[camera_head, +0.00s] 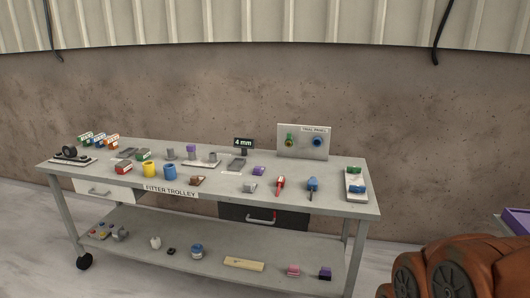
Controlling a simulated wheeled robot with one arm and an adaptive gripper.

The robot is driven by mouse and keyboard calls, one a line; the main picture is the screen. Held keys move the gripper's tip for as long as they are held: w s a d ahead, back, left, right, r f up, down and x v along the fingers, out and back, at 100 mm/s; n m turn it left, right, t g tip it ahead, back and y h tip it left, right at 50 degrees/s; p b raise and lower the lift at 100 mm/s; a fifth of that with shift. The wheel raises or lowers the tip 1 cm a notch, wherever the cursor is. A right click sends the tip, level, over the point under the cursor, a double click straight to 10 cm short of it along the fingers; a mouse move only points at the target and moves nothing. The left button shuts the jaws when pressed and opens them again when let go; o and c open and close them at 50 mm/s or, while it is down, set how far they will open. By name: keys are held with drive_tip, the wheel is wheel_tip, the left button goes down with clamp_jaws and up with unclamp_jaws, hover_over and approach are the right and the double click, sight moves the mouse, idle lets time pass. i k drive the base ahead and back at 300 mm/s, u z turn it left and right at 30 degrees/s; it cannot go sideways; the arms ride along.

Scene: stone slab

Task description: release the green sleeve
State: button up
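A small upright panel (303,150), its label hard to read, stands at the back right of the trolley top. A green round piece (289,140) sits on its left side and a blue round piece (318,142) on its right. The green one may be the green sleeve; its fit on the panel is too small to tell. My gripper is not in view; orange-brown links at the lower right look like my arm.
The grey trolley (210,188) carries several small tools and parts, with a red-handled tool (280,185) and a blue-handled tool (312,187) near its front right. A "4 mm" sign (243,142) stands at the back. A purple item (516,221) shows at the right edge.

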sight(289, 135)
drive_tip(key=u, duration=0.05)
drive_tip(key=i, duration=0.25)
drive_tip(key=k, duration=0.65)
drive_tip(key=z, duration=0.4)
drive_tip(key=i, duration=0.95)
drive_tip(key=u, duration=0.55)
drive_tip(key=i, duration=0.6)
drive_tip(key=u, duration=0.7)
